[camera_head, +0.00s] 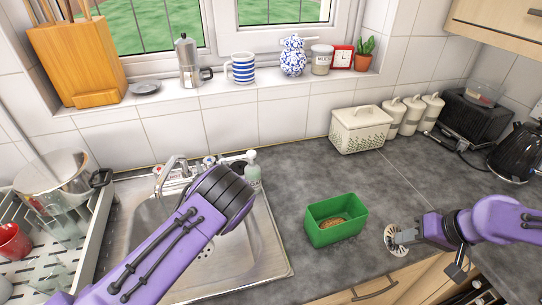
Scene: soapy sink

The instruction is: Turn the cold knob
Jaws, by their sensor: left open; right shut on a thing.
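The tap (172,170) arches over the back of the steel sink (270,235). My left gripper (238,164) is open but mostly hidden behind that wrist; contact with a knob cannot be seen. My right gripper (403,237) is at the counter's front right, shut on a round, white-ribbed brush-like object (390,240).
A soap bottle (253,168) stands close behind my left wrist. A green box (336,220) sits on the counter between the arms. A drying rack (93,240) with a steel pot (50,178) is left of the sink. The counter behind the green box is clear.

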